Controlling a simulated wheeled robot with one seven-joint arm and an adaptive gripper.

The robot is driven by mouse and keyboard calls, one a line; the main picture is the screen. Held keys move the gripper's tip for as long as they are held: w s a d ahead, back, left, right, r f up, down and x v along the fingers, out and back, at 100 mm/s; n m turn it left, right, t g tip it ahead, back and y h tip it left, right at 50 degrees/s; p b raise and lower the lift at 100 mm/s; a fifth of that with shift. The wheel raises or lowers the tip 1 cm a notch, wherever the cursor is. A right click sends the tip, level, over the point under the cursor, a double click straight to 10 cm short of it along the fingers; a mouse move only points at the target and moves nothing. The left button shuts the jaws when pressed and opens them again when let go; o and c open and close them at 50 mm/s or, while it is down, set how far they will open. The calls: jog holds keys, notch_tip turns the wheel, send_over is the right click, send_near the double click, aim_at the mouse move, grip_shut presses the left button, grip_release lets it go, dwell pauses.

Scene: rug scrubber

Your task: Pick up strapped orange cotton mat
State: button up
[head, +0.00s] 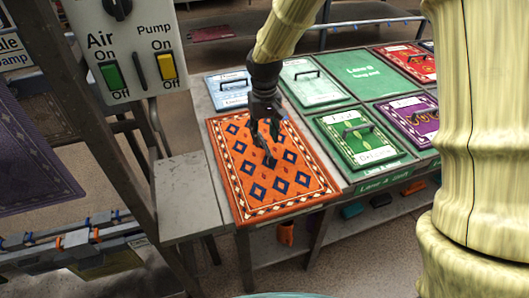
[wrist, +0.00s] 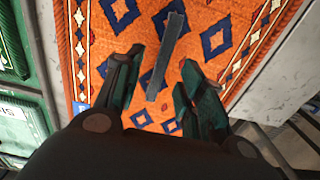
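The strapped orange cotton mat (head: 247,195) lies flat on the near left part of the table in the head view. It has blue diamonds and a patterned border. It also fills the middle of the wrist view (wrist: 195,20). A dark grey strap (wrist: 165,60) stands across its middle. My gripper (head: 265,140) is above the mat, pointing down. In the wrist view its two dark green fingers (wrist: 158,98) are apart, with the strap's near end between them and nothing gripped. I cannot tell the exact height of the fingertips above the strap.
A green mat (head: 335,150) with a handle lies just right of the orange mat, with a purple mat (head: 425,115) beyond. Other mats lie behind. A grey side shelf (head: 185,195) and a switch panel (head: 128,50) stand at left. A shelf (head: 365,220) runs below the table.

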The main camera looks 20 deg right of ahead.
aim_at(265, 143)
jog(key=shift+s+f, duration=0.1)
jog(key=shift+f, duration=2.15)
jog(key=shift+c, duration=0.3)
grip_shut()
